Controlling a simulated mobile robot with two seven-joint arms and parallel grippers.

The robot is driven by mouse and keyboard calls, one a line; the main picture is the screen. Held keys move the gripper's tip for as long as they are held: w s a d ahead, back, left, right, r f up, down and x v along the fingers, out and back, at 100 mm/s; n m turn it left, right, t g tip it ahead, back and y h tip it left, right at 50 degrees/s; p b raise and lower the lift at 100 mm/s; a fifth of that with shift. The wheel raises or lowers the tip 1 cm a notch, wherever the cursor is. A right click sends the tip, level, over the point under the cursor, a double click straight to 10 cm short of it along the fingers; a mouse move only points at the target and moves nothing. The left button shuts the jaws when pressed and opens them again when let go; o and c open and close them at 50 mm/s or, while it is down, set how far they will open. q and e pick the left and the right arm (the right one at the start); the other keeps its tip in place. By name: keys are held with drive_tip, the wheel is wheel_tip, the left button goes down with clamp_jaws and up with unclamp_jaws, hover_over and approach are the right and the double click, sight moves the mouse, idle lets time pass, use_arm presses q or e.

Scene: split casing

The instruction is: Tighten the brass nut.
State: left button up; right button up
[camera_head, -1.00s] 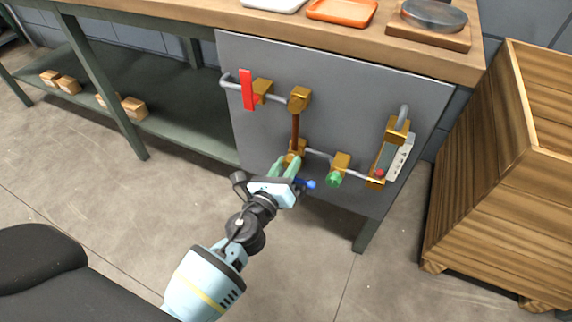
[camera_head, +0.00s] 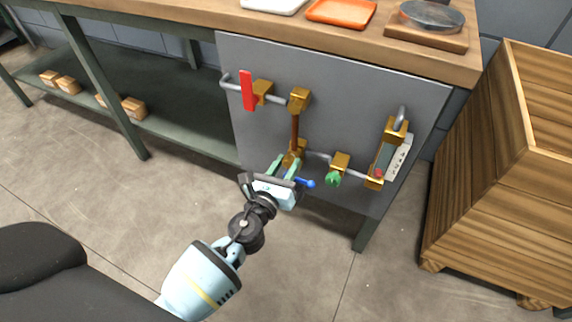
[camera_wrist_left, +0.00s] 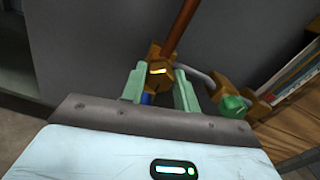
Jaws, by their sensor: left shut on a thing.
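The brass nut (camera_wrist_left: 158,74) is a six-sided brass piece at the lower end of a copper-brown pipe on the grey panel. In the head view it is mostly hidden by my left gripper (camera_head: 286,164). In the left wrist view my green fingers (camera_wrist_left: 160,86) stand on either side of the nut and are shut on it. A brass fitting (camera_head: 298,148) sits just above, joining the brown pipe (camera_head: 295,128). A blue handle (camera_head: 305,182) sticks out just right of the gripper. My right gripper is not in view.
Right of the nut are a green knob (camera_head: 333,179) on a brass valve and a grey gauge body (camera_head: 396,158) between brass fittings. A red lever (camera_head: 247,90) is at upper left. A wooden crate (camera_head: 480,175) stands at the right; floor before the panel is clear.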

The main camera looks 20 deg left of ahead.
use_arm(q)
drive_tip(key=o, duration=1)
drive_tip(key=shift+c, duration=0.2)
drive_tip(key=s, duration=0.8)
drive_tip(key=shift+a, duration=0.15)
